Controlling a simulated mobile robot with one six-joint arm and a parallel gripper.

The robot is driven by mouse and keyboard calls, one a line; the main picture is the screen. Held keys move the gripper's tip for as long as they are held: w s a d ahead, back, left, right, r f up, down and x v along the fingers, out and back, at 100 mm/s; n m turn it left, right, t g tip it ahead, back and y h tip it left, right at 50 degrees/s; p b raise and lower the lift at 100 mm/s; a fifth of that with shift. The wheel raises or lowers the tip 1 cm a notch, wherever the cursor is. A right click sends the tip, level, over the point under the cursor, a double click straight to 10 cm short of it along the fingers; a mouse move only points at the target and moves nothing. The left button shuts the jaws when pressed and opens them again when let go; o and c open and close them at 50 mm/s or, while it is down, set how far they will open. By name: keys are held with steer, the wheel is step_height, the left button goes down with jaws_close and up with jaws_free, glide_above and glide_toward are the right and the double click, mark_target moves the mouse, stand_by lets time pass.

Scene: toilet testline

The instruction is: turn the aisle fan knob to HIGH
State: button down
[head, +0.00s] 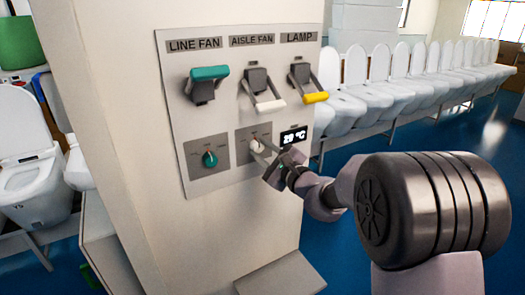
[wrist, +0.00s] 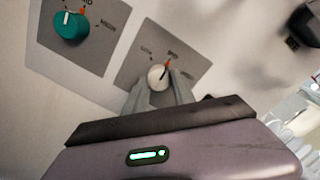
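The aisle fan knob (head: 257,146) is a small white dial on a grey plate under the AISLE FAN label and its white-handled lever. In the wrist view the knob (wrist: 158,77) has a dark pointer line aimed up and slightly right, near an orange mark. The small labels around it are hard to read. My gripper (head: 268,160) reaches the knob from the lower right. In the wrist view its two grey fingers (wrist: 160,88) flank the knob left and right, with no clear gap, and hide its lower edge.
The teal line fan knob (head: 210,159) is left of the white knob. Three levers, teal (head: 209,73), white (head: 270,105) and yellow (head: 315,97), stick out above. A box-like ledge (head: 280,276) stands below.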

steer(key=shift+f, duration=0.1)
steer(key=shift+m+b, duration=0.55)
steer(key=shift+m, duration=0.65)
steer(key=m, duration=0.3)
steer(key=shift+f+m, duration=0.1)
steer(key=shift+m, duration=0.2)
steer(key=m, duration=0.6)
steer(key=shift+s+a+t, duration=0.1)
steer(key=shift+a+t, duration=0.05)
steer(key=shift+t, duration=0.15)
steer(key=shift+p, duration=0.3)
steer(key=c, duration=1)
jaws_free()
steer(key=shift+c, duration=0.2)
steer(key=b+v, duration=0.5)
steer(key=v, duration=1.2)
steer(key=shift+s, duration=0.2)
